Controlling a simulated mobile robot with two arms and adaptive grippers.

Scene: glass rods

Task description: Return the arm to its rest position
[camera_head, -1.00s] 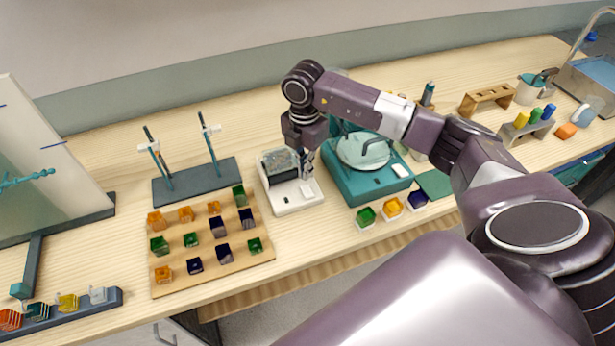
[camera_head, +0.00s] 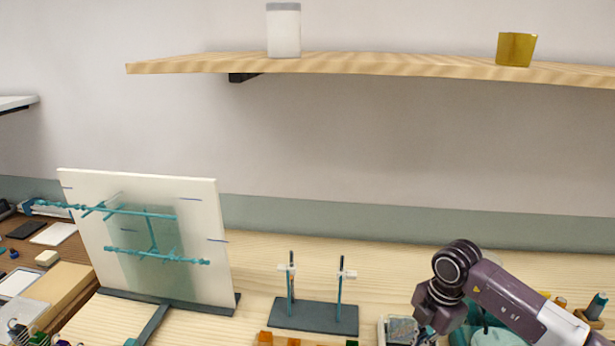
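My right arm comes in from the lower right. Its purple-grey links run left to a round dark wrist joint, and the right gripper (camera_head: 426,328) hangs down at the bottom edge. It is beside a white device (camera_head: 383,330), of which only the upper part shows. The fingertips are too small and cut off to tell whether they are open or shut, and I see nothing held. My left gripper is not in view.
A dark stand (camera_head: 310,318) with two upright rods is left of the arm. A white panel (camera_head: 85,200) with teal tubing stands further left. A wooden shelf (camera_head: 380,66) above holds a white jar (camera_head: 284,32) and a yellow cup (camera_head: 516,49). The wall between is clear.

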